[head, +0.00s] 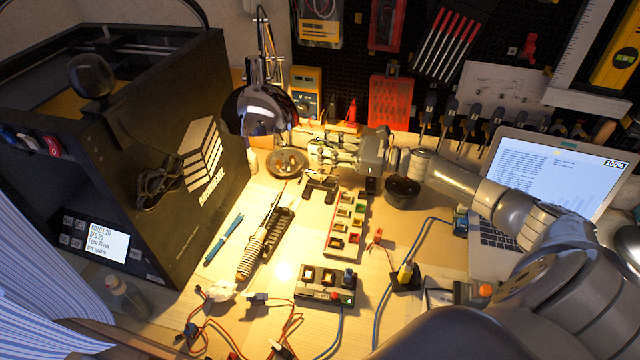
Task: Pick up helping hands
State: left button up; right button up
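My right gripper (318,152) reaches in from the right over the back of the lit workbench. Its fingers point left, next to a round dark-rimmed piece (286,163). The gap between its fingertips is too small to make out. A small dark bracket-like stand (321,188) is just below the gripper in the picture. I cannot tell whether the round piece and the stand together form the helping hands, or whether the gripper touches either. My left gripper is not in view.
A desk lamp (262,108) hangs left of the gripper. A black 3D printer (150,170) fills the left. A soldering iron in its holder (265,242), a parts tray (345,225) and wires crowd the bench. A dark round bowl (402,192) and a laptop (548,175) are to the right.

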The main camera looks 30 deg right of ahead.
jog(key=shift+w+a, duration=0.25)
grip_shut()
jog(key=shift+r, duration=0.15)
